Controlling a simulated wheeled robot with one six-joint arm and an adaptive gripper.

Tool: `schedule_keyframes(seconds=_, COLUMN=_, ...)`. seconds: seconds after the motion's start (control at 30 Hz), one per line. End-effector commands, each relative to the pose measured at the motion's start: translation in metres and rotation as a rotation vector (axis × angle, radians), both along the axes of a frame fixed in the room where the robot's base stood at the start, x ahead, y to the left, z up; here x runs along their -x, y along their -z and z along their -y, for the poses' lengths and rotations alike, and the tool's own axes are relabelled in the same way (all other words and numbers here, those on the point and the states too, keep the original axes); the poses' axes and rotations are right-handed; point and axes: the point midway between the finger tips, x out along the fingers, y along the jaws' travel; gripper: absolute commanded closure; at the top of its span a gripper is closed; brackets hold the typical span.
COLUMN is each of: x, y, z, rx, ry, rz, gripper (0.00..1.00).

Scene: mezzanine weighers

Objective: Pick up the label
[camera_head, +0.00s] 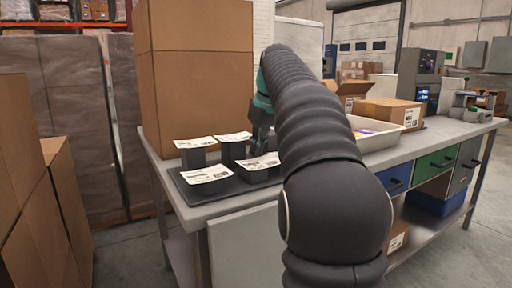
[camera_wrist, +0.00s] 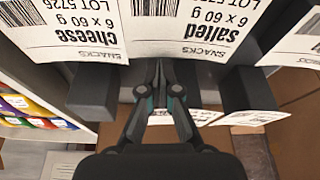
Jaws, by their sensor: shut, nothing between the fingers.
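Several white printed labels lie on a dark stepped stand (camera_head: 230,183) on the table. In the head view there is a back-left label (camera_head: 196,142), a back-right label (camera_head: 233,137), a front label (camera_head: 206,174) and a right label (camera_head: 260,161). In the wrist view, a "cheese" label (camera_wrist: 75,38) and a "salted" label (camera_wrist: 200,35) fill the top, with printing upside down. My gripper (camera_wrist: 160,68) is shut and empty, its fingertips at the salted label's edge; contact cannot be told. In the head view my gripper (camera_head: 259,146) is partly hidden by my arm.
A tall cardboard box (camera_head: 195,75) stands behind the stand. A pale tray (camera_head: 378,142) with colourful packets is right of my arm, near an open carton (camera_head: 388,111). A weighing machine (camera_head: 420,75) stands farther right. Stacked boxes (camera_head: 40,200) are at the left.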

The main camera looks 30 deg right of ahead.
Motion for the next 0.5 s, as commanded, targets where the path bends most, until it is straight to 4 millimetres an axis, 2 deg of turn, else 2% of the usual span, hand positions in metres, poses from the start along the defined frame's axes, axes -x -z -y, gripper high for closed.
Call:
schedule_keyframes(seconds=0.2, x=0.026, y=0.001, z=0.005, rx=-0.001, ry=0.002, rz=0.001, gripper=1.0)
schedule_keyframes(seconds=0.5, x=0.028, y=0.0, z=0.005, rx=0.0, ry=0.0, rz=0.0, gripper=1.0)
